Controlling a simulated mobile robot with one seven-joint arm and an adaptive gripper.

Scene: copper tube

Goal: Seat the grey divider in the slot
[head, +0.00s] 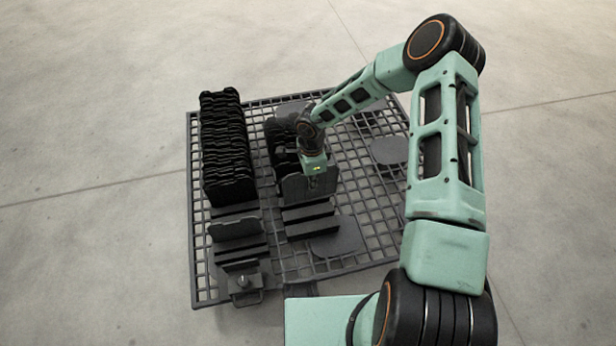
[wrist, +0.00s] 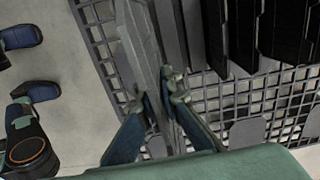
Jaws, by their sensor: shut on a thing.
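The grey divider (wrist: 143,50) is between the two fingers of my gripper (wrist: 155,98) in the wrist view, which are shut on it. It stands on edge there, beside the slats of a rack (wrist: 192,35). In the head view my gripper (head: 316,182) is over the middle rack, and a grey panel (head: 293,188) that seems to be the held divider shows just below and left of it. Empty slats (head: 308,220) of this rack lie in front. The divider's lower edge is hidden, so I cannot tell whether it is in a slot.
A row of black dividers (head: 226,150) fills the left rack, with one separate panel (head: 236,229) in front. More dark dividers (wrist: 285,30) stand close to the right in the wrist view. Flat grey plates (head: 388,150) lie on the grid table (head: 370,235). The table's right side is mostly clear.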

